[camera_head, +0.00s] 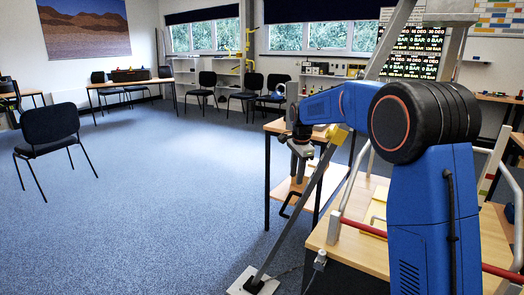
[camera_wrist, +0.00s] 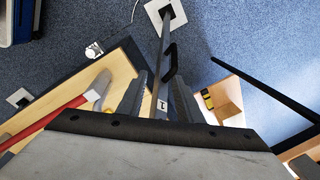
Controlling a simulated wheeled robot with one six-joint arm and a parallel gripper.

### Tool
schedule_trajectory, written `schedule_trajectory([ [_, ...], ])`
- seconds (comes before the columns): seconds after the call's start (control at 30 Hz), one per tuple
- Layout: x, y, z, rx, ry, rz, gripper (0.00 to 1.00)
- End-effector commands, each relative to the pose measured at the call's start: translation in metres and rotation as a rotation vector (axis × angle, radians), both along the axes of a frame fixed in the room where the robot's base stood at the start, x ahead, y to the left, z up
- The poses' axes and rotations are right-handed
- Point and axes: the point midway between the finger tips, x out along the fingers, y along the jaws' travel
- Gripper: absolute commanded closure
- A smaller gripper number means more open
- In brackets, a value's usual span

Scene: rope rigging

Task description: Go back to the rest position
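My gripper (camera_wrist: 158,92) points down, with its two grey fingers apart in the wrist view. In the head view my gripper (camera_head: 300,150) hangs at the end of my blue arm, left of the slanted grey pole. The pole (camera_wrist: 163,45) runs between and beyond the fingers in the wrist view, down to a pale foot plate (camera_wrist: 166,12) on the floor. I see nothing clearly gripped. A black loop-shaped handle (camera_wrist: 171,64) shows beside the pole, just past the fingers. No rope can be made out.
The slanted pole (camera_head: 318,178) and its foot plate (camera_head: 252,284) stand close to my arm. A wooden table (camera_head: 350,245) with a red rail (camera_head: 365,229) is at the right. A black chair (camera_head: 50,130) stands at the left. The carpet between is clear.

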Motion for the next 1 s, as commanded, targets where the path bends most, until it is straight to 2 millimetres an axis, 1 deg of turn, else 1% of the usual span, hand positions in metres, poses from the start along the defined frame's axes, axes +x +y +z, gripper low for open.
schedule_trajectory([
  [0.03,-0.016,-0.006,0.012,-0.004,-0.011,0.030,0.68],
  [0.2,-0.066,-0.024,0.039,-0.023,-0.042,0.155,0.68],
  [0.27,-0.084,-0.030,0.046,-0.031,-0.053,0.197,0.68],
  [0.5,-0.159,-0.052,0.069,-0.068,-0.095,0.370,0.68],
  [0.57,-0.178,-0.057,0.073,-0.078,-0.104,0.412,0.68],
  [0.6,-0.191,-0.061,0.075,-0.085,-0.112,0.441,0.68],
  [0.77,-0.242,-0.073,0.079,-0.116,-0.137,0.553,0.68],
  [0.8,-0.255,-0.076,0.079,-0.123,-0.143,0.582,0.68],
  [0.87,-0.274,-0.080,0.079,-0.137,-0.153,0.624,0.68],
  [1.0,-0.318,-0.089,0.074,-0.169,-0.174,0.722,0.68],
])
